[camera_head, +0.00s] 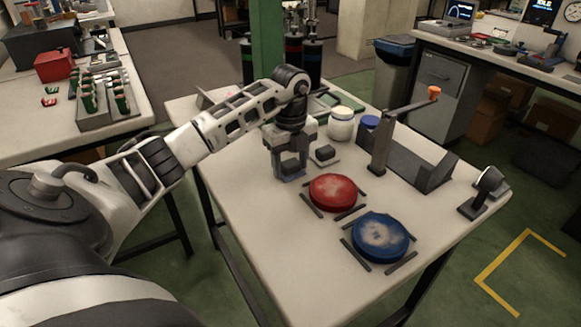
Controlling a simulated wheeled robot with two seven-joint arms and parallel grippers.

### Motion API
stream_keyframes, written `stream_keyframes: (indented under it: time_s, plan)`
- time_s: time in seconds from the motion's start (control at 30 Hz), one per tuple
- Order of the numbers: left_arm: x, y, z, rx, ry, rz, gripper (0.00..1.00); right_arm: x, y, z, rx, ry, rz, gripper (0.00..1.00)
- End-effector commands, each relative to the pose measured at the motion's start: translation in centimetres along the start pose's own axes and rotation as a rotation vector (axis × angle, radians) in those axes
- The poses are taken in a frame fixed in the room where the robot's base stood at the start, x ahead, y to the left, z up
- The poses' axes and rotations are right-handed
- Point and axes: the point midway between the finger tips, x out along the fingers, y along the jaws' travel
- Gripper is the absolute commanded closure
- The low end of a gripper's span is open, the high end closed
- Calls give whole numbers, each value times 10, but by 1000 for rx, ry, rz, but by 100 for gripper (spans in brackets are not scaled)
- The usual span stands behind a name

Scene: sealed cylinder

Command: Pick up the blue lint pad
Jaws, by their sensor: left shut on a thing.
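My left gripper (290,165) points down at the left part of the table, left of the red round pad. It is shut on a small blue-grey block, the blue lint pad (290,178), which shows low between its fingers. The fingers hide part of the pad, and I cannot tell whether it touches the tabletop. My right gripper is not in view.
A dark block (324,153) sits just right of the gripper. A red round pad (333,192) and a blue round pad (380,236) lie between dark rails. A white jar (341,124) and a crank stand (381,146) are behind. The table's (265,235) front left is clear.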

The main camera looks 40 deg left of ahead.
Motion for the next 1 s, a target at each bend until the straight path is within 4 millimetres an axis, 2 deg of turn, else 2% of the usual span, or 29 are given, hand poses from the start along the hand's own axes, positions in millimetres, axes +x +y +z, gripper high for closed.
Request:
stream_keyframes:
  time_s: [0.17,0.5,0.63,0.8,1.0]
  plan:
    - [-8,0,1,0,-2,-3,68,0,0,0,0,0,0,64]
    - [-73,-1,1,0,-3,-5,68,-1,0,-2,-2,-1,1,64]
    - [-91,-1,0,0,-1,-3,68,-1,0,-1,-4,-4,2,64]
    - [-100,0,0,-1,0,-1,68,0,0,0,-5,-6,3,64]
    - [-101,0,0,-1,0,0,68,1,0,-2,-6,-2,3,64]
